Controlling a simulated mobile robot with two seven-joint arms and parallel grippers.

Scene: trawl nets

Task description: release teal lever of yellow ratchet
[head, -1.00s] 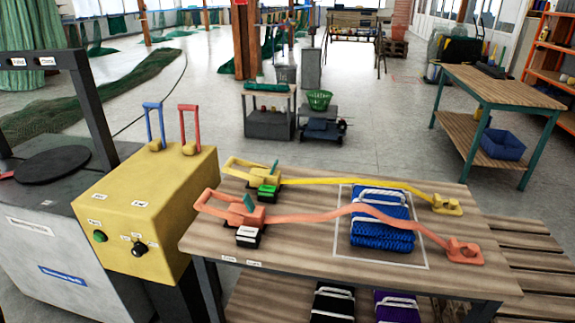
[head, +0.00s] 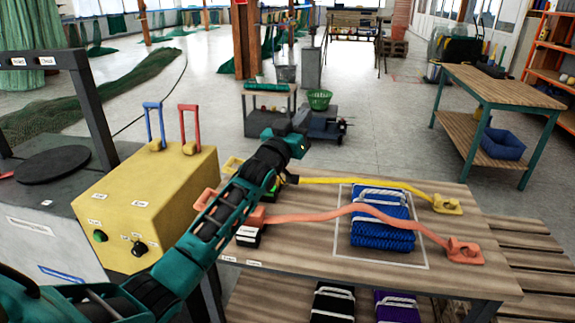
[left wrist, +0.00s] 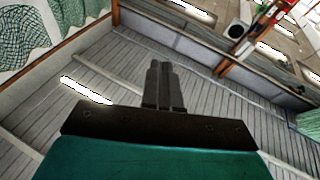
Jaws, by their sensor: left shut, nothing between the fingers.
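The yellow ratchet (head: 232,164) lies at the back left of the wooden table, mostly hidden behind my left arm. Its yellow strap (head: 365,182) runs right to a yellow end fitting (head: 447,204). Its teal lever is hidden behind the arm. In front of it lies the orange ratchet, also largely covered, with its orange strap (head: 340,213) in view. My left arm reaches across both ratchets; its fingers are hard to make out in the head view. In the left wrist view my left gripper (left wrist: 163,66) is shut and empty, facing the roof. My right gripper is not in view.
A yellow box (head: 150,205) with blue and red handles stands left of the table. A cart (head: 265,125) and a green basket (head: 319,100) stand behind.

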